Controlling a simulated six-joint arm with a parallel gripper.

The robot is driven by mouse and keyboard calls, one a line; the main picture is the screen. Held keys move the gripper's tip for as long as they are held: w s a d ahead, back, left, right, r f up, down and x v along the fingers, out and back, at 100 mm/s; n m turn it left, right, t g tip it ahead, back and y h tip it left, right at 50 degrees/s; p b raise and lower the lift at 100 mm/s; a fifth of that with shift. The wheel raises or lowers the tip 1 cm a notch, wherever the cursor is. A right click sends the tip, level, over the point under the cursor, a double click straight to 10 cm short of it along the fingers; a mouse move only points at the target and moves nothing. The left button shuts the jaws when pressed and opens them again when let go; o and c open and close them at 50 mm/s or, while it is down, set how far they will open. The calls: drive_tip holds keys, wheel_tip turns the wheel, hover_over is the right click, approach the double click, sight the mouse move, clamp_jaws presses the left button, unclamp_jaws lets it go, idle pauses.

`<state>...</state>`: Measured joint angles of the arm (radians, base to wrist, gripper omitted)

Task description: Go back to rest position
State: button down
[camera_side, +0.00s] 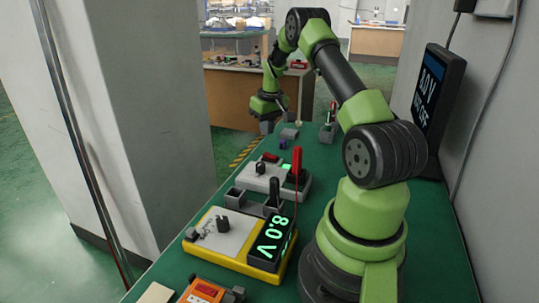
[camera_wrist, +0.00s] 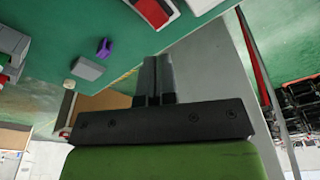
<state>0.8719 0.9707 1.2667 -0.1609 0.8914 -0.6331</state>
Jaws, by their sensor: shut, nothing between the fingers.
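My gripper (camera_side: 265,126) hangs above the far end of the green table (camera_side: 165,262) in the side view. My arm reaches up from its base and bends down to it. In the wrist view, my gripper (camera_wrist: 155,62) has its two dark fingers together with nothing between them. Its fingertips are apart from every object and show against the table edge and the grey surface beyond.
A yellow power supply (camera_side: 220,245) reading 8.0 V stands near the front. Behind it is a white lever fixture (camera_side: 262,180). A purple piece (camera_wrist: 104,47) and grey block (camera_wrist: 88,69) lie near the gripper. A wall screen (camera_side: 437,95) is at right; a pillar (camera_side: 150,120) stands left.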

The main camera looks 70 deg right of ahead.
drive_tip(key=shift+r, duration=0.25)
drive_tip(key=w+a+r+n+t, duration=0.1)
drive_tip(key=a+r+t, duration=0.2)
drive_tip(key=a+r, duration=1.65)
drive_tip(key=s+a+n+t+y, duration=0.1)
drive_tip(key=s+a+t+y, duration=0.1)
drive_tip(key=s+a, duration=1.2)
drive_tip(key=shift+s+a+r+t+y, duration=0.3)
drive_tip(key=shift+a+y, duration=0.1)
drive_tip(key=shift+a, duration=0.2)
